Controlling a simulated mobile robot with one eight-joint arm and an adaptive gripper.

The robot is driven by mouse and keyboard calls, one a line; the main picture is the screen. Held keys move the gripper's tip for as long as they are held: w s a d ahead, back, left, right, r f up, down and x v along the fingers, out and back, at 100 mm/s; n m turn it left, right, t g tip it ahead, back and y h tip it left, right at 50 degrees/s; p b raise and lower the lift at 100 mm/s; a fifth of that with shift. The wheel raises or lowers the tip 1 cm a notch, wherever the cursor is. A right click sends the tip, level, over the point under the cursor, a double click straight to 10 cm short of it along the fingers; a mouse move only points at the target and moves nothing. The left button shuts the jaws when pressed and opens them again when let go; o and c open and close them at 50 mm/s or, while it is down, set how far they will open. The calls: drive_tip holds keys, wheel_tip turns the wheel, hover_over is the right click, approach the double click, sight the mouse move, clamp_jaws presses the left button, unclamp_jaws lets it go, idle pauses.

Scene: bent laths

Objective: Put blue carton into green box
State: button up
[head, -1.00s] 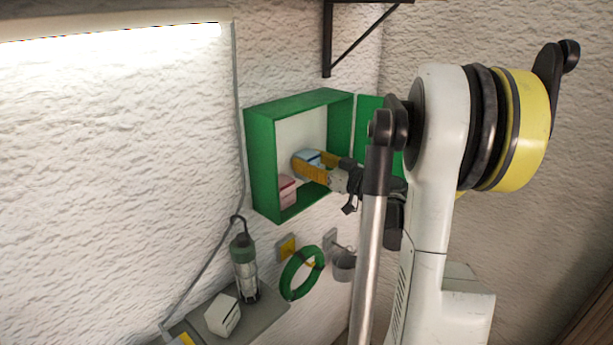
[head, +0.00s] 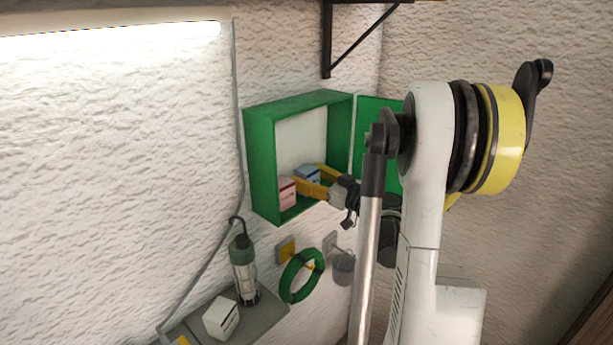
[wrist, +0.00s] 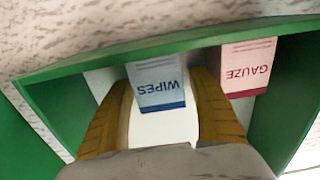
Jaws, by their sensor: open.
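The green box (head: 262,165) is an open-fronted cabinet on the wall with its door swung out to the right; its green edge also shows in the wrist view (wrist: 190,41). The blue carton (head: 307,174) is inside the box. In the wrist view the blue carton (wrist: 160,84) is white and blue, reads "WIPES", and lies between my spread yellow fingers. My gripper (head: 318,180) is open and reaches into the box, with a finger on either side of the carton. I cannot tell whether the fingers touch it.
A pink carton reading "GAUZE" (head: 287,193) stands in the box beside the blue one; it also shows in the wrist view (wrist: 248,68).

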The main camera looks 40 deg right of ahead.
drive_tip(key=shift+r, duration=0.1)
drive_tip(key=shift+s+r, duration=0.1)
drive_tip(key=shift+r, duration=0.05)
drive_tip(key=s, duration=1.1)
drive_tip(key=shift+s+d+p, duration=0.4)
drive_tip(key=shift+d, duration=0.05)
